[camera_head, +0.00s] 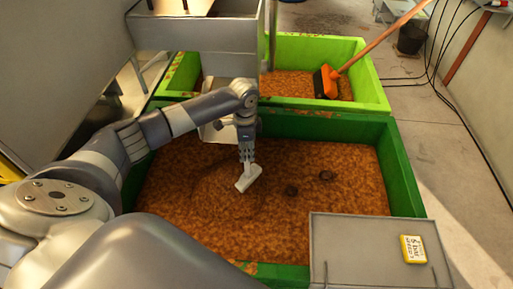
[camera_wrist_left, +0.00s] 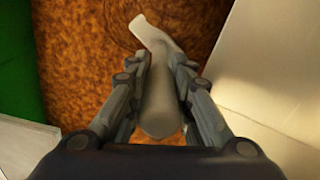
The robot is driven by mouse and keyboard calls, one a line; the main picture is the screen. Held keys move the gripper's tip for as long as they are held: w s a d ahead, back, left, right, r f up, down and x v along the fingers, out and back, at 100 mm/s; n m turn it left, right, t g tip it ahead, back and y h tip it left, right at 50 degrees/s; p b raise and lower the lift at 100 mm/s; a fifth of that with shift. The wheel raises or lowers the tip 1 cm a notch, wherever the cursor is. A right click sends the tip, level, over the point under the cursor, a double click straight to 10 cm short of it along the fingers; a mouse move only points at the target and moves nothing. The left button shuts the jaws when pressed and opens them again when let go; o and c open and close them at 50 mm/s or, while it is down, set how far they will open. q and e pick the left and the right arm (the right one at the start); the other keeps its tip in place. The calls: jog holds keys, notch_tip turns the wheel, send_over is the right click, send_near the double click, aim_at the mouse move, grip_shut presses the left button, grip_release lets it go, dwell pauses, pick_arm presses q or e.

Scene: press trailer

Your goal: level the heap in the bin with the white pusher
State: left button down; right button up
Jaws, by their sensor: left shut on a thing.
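The white pusher (camera_head: 249,178) is in my left gripper (camera_head: 246,152), which points down over the near green bin (camera_head: 405,185). In the left wrist view the left gripper (camera_wrist_left: 160,85) is shut on the pusher's pale handle (camera_wrist_left: 160,105), and its angled head (camera_wrist_left: 152,32) extends over the brown mass. The brown heap (camera_head: 290,215) fills the near bin broadly, with a rounded mound or ring around the pusher at left. Whether the pusher touches the surface is hard to tell. My right gripper is not in view.
A metal chute (camera_head: 215,128) hangs over the bin's back left. A grey panel with a yellow box (camera_head: 413,249) covers the front right corner. A second, lighter green bin (camera_head: 370,90) behind holds an orange broom (camera_head: 328,82).

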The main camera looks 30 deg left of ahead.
pick_arm(q)
jog(key=shift+s+a+p, duration=1.05)
jog(key=shift+s+a, duration=0.8)
jog(key=shift+a, duration=2.05)
jog(key=shift+s+a+p, duration=1)
jog(key=shift+s+a, duration=0.85)
jog(key=shift+a, duration=2.05)
jog(key=w+d+p, duration=0.1)
jog(key=w+d, duration=0.5)
jog(key=d, duration=0.6)
jog(key=w+d, duration=0.5)
jog(key=d, duration=0.6)
notch_tip(320, 180, up, 9)
jog(key=d+p, duration=0.1)
jog(key=p, duration=0.7)
jog(key=shift+w+d+f, duration=0.15)
jog(key=shift+w+f, duration=0.05)
jog(key=shift+w, duration=0.15)
